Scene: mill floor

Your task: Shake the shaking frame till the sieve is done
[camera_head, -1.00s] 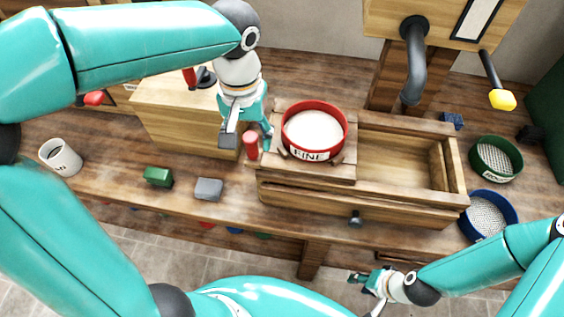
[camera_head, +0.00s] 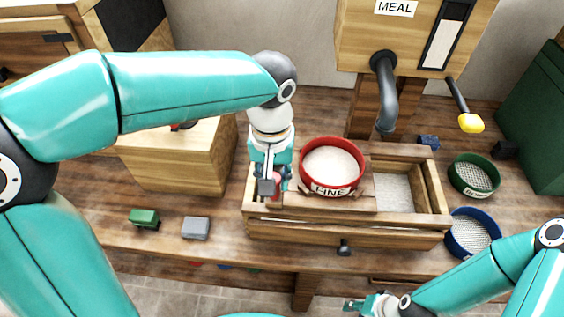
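The red sieve (camera_head: 332,169), labelled "FINE" and holding pale meal, sits on the wooden shaking frame (camera_head: 357,204). The frame rests across the top of a wooden box (camera_head: 300,233) and lies toward its middle. A red handle (camera_head: 276,183) stands at the frame's left end. My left gripper (camera_head: 270,184) points down at this handle and appears closed around it, its fingers partly hiding it. Whitish meal (camera_head: 397,192) shows in the open right part of the box. My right gripper (camera_head: 352,304) is low at the bottom edge, away from the box; its fingers are too small to read.
A green sieve (camera_head: 474,175) and a blue sieve (camera_head: 472,232) stand right of the box. A grey spout (camera_head: 386,95) hangs behind it from the meal bin (camera_head: 410,40). A green block (camera_head: 144,218) and grey block (camera_head: 196,228) lie on the bench at left.

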